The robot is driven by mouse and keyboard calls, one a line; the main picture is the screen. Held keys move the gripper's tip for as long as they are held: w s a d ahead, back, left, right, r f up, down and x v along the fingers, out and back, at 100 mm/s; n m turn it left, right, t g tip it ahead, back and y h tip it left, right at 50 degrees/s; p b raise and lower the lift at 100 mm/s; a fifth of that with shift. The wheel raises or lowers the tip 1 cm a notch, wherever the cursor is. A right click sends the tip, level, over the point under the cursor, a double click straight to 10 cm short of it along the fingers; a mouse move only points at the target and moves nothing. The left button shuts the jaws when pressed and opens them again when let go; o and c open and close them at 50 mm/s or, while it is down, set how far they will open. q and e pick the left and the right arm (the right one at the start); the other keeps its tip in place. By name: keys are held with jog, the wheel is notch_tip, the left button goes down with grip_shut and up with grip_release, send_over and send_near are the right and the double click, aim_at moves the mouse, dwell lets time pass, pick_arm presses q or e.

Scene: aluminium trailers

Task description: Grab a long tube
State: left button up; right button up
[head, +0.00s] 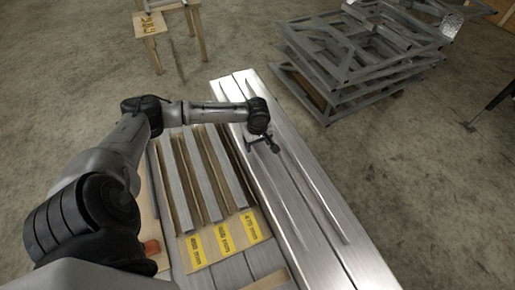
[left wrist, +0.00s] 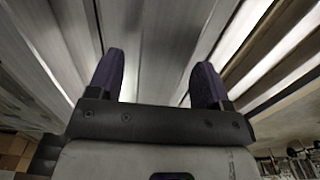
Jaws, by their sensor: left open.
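Several long grey metal tubes (head: 199,177) lie side by side between wooden dividers in a rack on the left part of the bench. A long, thin strip of metal (head: 318,199), perhaps another tube, runs lengthwise along the shiny metal bench top to the right. My left gripper (head: 262,143) is above the bench top, just right of the rack, with nothing visible between its fingers. In the left wrist view, the two dark fingers (left wrist: 157,80) stand wide apart, with long metal surfaces beyond them. I cannot tell how high the fingers are. My right gripper is not in view.
The rack's wooden front board (head: 220,241) carries yellow labels. The metal bench top (head: 345,262) is mostly bare. Stacked grey metal frames (head: 350,60) stand on the floor at the back right. A wooden stand (head: 149,25) is at the back left.

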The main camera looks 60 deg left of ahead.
pick_arm(q)
jog(key=shift+f, duration=0.7)
grip_shut()
jog(key=shift+r, duration=0.15)
